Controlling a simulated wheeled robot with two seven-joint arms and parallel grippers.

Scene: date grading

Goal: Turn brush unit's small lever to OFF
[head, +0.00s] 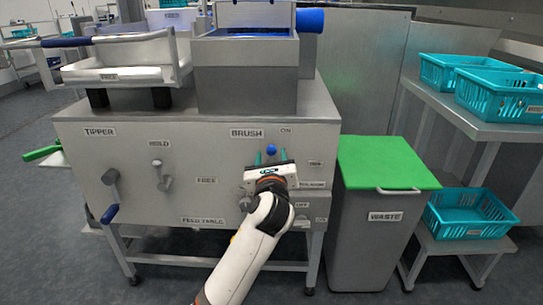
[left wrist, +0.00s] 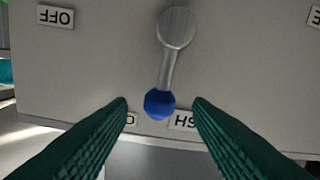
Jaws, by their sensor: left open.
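The brush unit's small lever has a blue ball knob (head: 271,150) on the grey front panel, near the BRUSH label (head: 247,133) and the ON label (head: 286,130). In the left wrist view, upside down, the metal stem runs from a round pivot (left wrist: 176,27) to the blue knob (left wrist: 159,104). An OFF label (left wrist: 55,16) shows off to the pivot's side. My left gripper (head: 271,156) is open at the lever; its green fingers stand on either side of the knob with gaps. The gripper hides the lever's pivot in the head view. My right gripper is not in view.
A waste bin (head: 380,230) with a green lid stands close to the right. Teal crates (head: 503,95) sit on a side table further right.

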